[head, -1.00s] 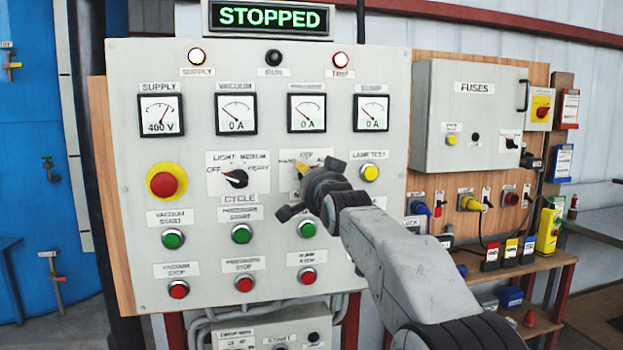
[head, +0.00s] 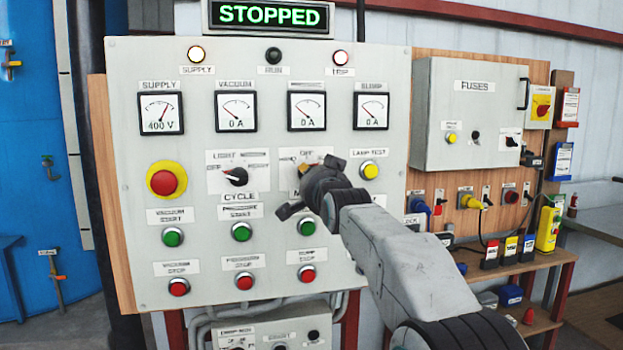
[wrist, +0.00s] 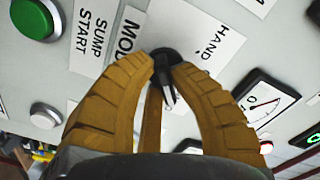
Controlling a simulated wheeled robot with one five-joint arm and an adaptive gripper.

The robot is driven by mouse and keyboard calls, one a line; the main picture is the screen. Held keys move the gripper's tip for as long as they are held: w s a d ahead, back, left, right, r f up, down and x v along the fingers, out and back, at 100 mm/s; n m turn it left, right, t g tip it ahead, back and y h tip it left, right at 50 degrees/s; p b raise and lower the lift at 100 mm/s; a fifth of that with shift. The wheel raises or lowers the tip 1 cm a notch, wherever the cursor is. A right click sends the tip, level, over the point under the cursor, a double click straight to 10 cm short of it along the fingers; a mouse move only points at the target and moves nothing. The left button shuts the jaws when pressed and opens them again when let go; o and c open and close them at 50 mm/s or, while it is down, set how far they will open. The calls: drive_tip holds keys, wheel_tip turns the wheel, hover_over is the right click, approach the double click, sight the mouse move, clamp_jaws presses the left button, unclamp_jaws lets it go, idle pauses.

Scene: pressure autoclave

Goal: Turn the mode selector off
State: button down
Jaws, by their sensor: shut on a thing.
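The mode selector (wrist: 163,62) is a black knob on a white label plate (wrist: 205,42) that reads HAND in the wrist view. A label starting with MOD lies beside it. My gripper (wrist: 166,68) has its ochre fingers closed on either side of the knob. A dark pointer part with a pale edge shows between the fingers; its exact setting is hard to read. In the head view my gripper (head: 305,175) is against the panel, below the small OFF marking, and covers most of the selector.
The cycle selector (head: 236,177) is close on the left. The yellow lamp test button (head: 370,170) is close on the right. The green sump start button (head: 307,229) is just below. A red emergency stop (head: 164,182) is farther left. The display (head: 269,17) reads STOPPED.

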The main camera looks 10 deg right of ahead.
drive_tip(key=shift+n, duration=0.4)
drive_tip(key=n+b, duration=0.1)
drive_tip(key=n, duration=0.2)
drive_tip(key=shift+r+n, duration=0.15)
drive_tip(key=shift+n, duration=0.25)
drive_tip(key=n, duration=0.4)
drive_tip(key=shift+r+n, duration=0.2)
drive_tip(key=shift+n, duration=0.5)
drive_tip(key=c, duration=1.1)
unclamp_jaws()
drive_tip(key=shift+f, duration=0.1)
drive_tip(key=shift+s, duration=6)
